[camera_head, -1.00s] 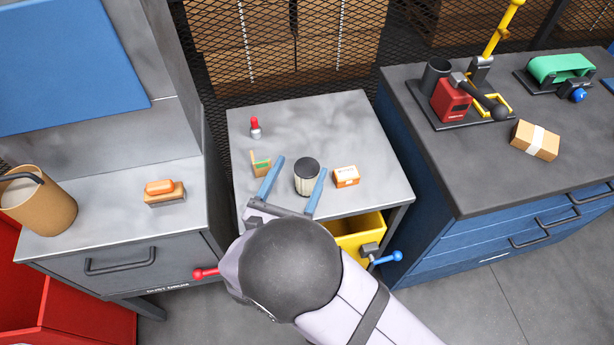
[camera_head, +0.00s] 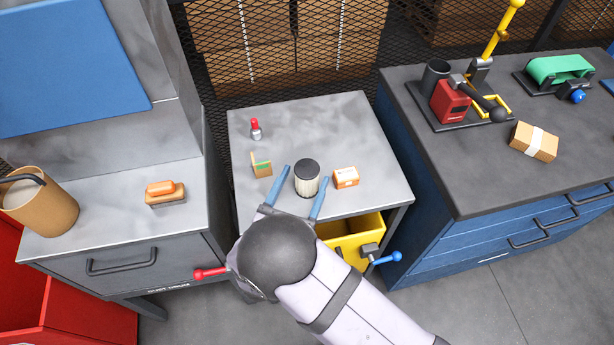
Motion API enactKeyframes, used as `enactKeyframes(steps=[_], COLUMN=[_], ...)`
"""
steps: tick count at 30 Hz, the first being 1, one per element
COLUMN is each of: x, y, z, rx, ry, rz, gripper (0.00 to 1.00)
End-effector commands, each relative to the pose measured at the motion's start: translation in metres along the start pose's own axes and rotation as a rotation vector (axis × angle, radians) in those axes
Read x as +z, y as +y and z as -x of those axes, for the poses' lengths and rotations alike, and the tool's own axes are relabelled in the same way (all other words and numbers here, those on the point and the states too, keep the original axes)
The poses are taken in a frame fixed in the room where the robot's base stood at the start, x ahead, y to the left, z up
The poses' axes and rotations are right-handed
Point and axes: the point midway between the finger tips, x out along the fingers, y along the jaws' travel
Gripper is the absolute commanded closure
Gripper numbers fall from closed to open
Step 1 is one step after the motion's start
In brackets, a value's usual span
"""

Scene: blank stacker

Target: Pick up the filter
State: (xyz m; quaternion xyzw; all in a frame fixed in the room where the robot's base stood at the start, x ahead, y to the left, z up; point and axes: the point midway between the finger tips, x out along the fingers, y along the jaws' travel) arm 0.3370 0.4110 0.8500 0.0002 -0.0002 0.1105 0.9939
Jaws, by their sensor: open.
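The filter (camera_head: 307,180) is a short upright cylinder with a dark top and pale ribbed sides. It stands on the grey table (camera_head: 345,120) in the middle of the view. My gripper (camera_head: 303,182) is open, with two blue fingers reaching up the picture from my arm. The left finger is beside the filter's left side and the right finger is near its lower right. The filter appears between or just beyond the fingertips. I cannot tell whether either finger touches it. My wrist hides the table's front left edge.
An orange-and-white box (camera_head: 345,177) stands close to the filter's right. A small brown holder with green (camera_head: 261,165) is to the left, and a red-capped bottle (camera_head: 255,129) is behind. A yellow bin (camera_head: 352,240) sits below the table's front. The table's back right is clear.

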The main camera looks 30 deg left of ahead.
Motion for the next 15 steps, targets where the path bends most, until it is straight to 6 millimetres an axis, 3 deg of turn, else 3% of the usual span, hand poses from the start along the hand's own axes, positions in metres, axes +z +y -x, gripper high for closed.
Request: enactKeyframes(steps=[15], x=[-0.001], y=[-0.005], z=[-0.050], rx=[-0.002], ry=[0.001], rz=[0.000], gripper=[0.32])
